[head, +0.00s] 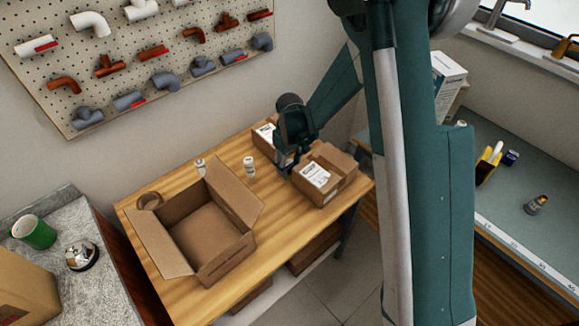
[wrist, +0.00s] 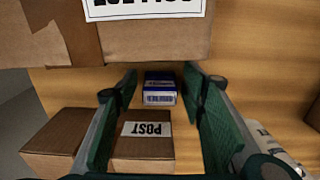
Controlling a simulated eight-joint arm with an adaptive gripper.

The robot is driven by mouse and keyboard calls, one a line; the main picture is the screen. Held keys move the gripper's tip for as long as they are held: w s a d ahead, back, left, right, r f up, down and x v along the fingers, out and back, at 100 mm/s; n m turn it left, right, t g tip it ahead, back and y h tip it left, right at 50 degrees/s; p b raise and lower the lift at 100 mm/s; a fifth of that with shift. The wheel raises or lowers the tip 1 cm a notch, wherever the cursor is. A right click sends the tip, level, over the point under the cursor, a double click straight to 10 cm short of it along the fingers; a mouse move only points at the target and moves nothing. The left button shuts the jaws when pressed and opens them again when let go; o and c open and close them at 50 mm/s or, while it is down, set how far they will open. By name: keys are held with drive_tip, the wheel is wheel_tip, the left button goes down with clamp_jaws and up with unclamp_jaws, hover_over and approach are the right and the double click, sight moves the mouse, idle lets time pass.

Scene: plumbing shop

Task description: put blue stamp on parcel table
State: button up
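A small blue box with a white printed label, which I take for the blue stamp (wrist: 160,88), sits on the wooden parcel table (head: 165,285) in the wrist view. My gripper (wrist: 160,84) is open, with a finger on each side of it and a narrow gap on both sides. I cannot tell for certain that it is the stamp. In the head view my gripper (head: 285,172) is low over the parcel table between two labelled cartons, and the blue box is hidden there. A dark blue item (head: 511,158) lies on the right bench.
A labelled carton (head: 322,175) is close beside my gripper; another stands behind it. A small POST box (wrist: 142,150) lies near the fingers. The table's front left is clear.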

sight(291, 163)
drive_tip(key=shift+r, duration=0.1)
idle(0.3)
wheel_tip(291, 163, up, 12)
drive_tip(key=p, duration=0.1)
idle(0.7)
idle(0.6)
drive_tip(key=shift+r, duration=0.15)
drive_tip(key=s+d+r+m+t, duration=0.2)
drive_tip(key=s+d+r, duration=0.4)
drive_tip(key=d+r, duration=0.25)
drive_tip(key=s+d+r+m+t, duration=0.1)
drive_tip(key=s+d+r+m, duration=0.1)
drive_tip(key=s+d+r, duration=0.6)
drive_tip(key=s+d+r+m+t, duration=0.2)
drive_tip(key=s+d+r, duration=0.1)
drive_tip(key=s+d, duration=0.2)
drive_tip(key=s+d+r+m+t, duration=0.2)
drive_tip(key=s+d, duration=0.4)
drive_tip(key=s, duration=0.4)
drive_tip(key=shift+s+r+m, duration=0.3)
drive_tip(key=shift+r+m, duration=0.15)
drive_tip(key=shift+m, duration=0.05)
